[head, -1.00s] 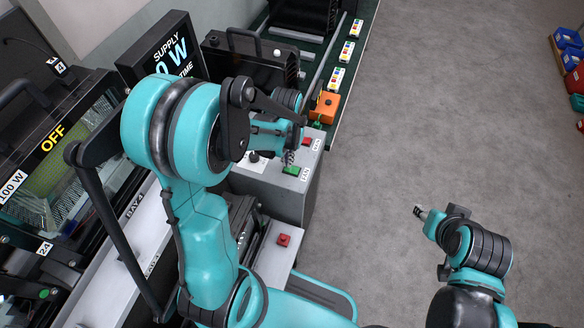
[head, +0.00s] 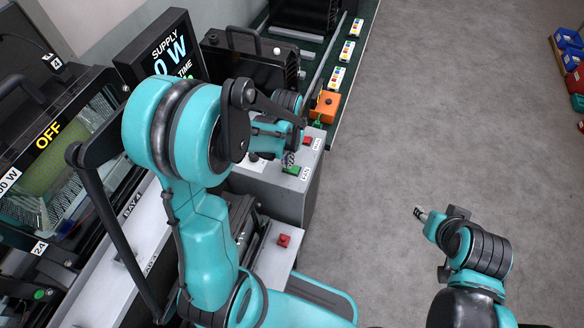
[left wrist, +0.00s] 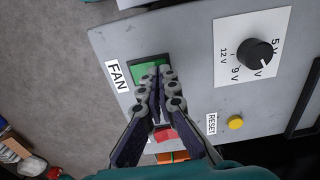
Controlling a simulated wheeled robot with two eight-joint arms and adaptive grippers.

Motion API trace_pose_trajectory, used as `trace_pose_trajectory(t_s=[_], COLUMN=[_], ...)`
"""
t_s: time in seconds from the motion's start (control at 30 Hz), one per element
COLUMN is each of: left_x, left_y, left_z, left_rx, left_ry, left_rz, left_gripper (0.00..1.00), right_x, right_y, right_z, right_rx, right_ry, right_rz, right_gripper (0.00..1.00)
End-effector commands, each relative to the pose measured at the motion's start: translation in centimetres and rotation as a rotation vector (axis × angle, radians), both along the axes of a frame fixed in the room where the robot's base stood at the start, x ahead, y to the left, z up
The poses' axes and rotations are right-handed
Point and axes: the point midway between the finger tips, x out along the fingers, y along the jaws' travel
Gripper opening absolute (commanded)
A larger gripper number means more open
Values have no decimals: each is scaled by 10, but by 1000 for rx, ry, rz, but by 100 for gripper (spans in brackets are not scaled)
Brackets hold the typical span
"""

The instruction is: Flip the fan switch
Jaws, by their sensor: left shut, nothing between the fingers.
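The green fan switch (left wrist: 148,68) sits on a light grey control box, beside a white FAN label (left wrist: 118,76) in the left wrist view. It also shows in the head view (head: 292,170). My left gripper (left wrist: 159,72) is shut and empty, its fingertips over the right part of the green switch. I cannot tell whether they touch it. In the head view the left gripper (head: 288,158) is right by the switch. My right gripper (head: 419,213) is at lower right above bare floor, away from the box; its fingers are too small to judge.
The box also carries a black voltage knob (left wrist: 258,54), a yellow RESET button (left wrist: 236,123) and a red switch (left wrist: 165,135). An orange box (head: 325,106) stands behind it. A supply display (head: 165,52) and an OFF unit (head: 50,134) stand left.

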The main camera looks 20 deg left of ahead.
Motion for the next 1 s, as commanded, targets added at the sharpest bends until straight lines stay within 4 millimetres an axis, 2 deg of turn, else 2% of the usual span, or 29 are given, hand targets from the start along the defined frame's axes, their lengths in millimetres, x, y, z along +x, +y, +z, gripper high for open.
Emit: trace_pose_trajectory(t_s=[0.57,1.0], left_x=[0,0], left_y=[0,0], left_z=[-5,30], left_rx=[0,0], left_ry=[0,0], left_rz=[0,0], left_gripper=[0,0], right_x=[0,0], right_y=[0,0], right_z=[-4,22], right_rx=[0,0], right_ry=[0,0], right_rz=[0,0], right_gripper=[40,40])
